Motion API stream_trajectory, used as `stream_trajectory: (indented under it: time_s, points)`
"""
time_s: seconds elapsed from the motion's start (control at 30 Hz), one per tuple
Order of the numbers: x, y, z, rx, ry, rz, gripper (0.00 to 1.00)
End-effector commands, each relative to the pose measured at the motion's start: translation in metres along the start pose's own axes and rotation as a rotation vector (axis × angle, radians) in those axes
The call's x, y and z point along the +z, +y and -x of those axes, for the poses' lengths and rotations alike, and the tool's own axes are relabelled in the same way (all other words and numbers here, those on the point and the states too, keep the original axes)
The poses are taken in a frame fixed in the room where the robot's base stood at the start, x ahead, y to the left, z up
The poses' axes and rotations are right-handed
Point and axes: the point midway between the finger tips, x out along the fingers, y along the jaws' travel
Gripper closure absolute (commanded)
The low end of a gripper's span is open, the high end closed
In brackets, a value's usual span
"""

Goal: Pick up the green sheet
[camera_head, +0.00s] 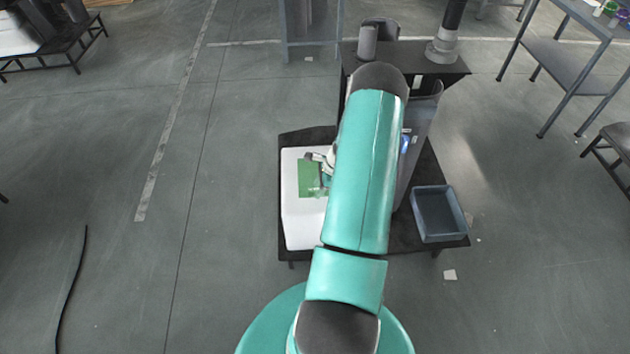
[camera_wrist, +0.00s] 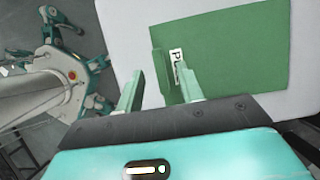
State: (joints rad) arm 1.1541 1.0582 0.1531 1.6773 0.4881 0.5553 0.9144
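The green sheet (camera_head: 308,178) lies on the white surface (camera_head: 302,225) on a low black table, partly hidden by my arm in the head view. In the wrist view the green sheet (camera_wrist: 245,55) is large, with a white label bearing black letters (camera_wrist: 176,66) near its left edge. My gripper (camera_wrist: 160,90) is open, its two pale green fingers apart at the left part of the sheet. The right finger overlaps the sheet in the picture; the left finger is over the white surface. I cannot tell whether either touches the sheet.
A blue-grey bin (camera_head: 438,214) stands on the black table (camera_head: 402,238) at right. A dark grey column (camera_head: 418,135) rises beside my arm. A dark stand (camera_head: 440,65) is behind, and a metal shelf (camera_head: 570,60) is at far right.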

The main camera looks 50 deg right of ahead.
Motion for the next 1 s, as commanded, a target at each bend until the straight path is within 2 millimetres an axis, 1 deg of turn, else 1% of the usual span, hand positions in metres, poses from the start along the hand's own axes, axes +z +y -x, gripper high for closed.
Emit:
stream_trajectory:
  time_s: [0.03,0.13,0.37,0.5,0.57,0.87,1.0]
  points:
    - [0.0,0.0,-0.007,0.001,-0.001,0.0,0.63]
    - [0.0,-0.001,-0.015,-0.001,0.0,0.001,0.63]
    - [0.0,-0.001,-0.015,-0.001,0.001,0.001,0.63]
    - [0.0,-0.001,-0.015,-0.001,0.001,0.001,0.9]
    - [0.0,-0.001,-0.015,-0.001,0.001,0.002,1.0]
    - [0.0,-0.001,-0.015,-0.002,0.001,0.002,1.0]
    - [0.004,-0.002,-0.005,-0.003,0.001,0.003,1.0]
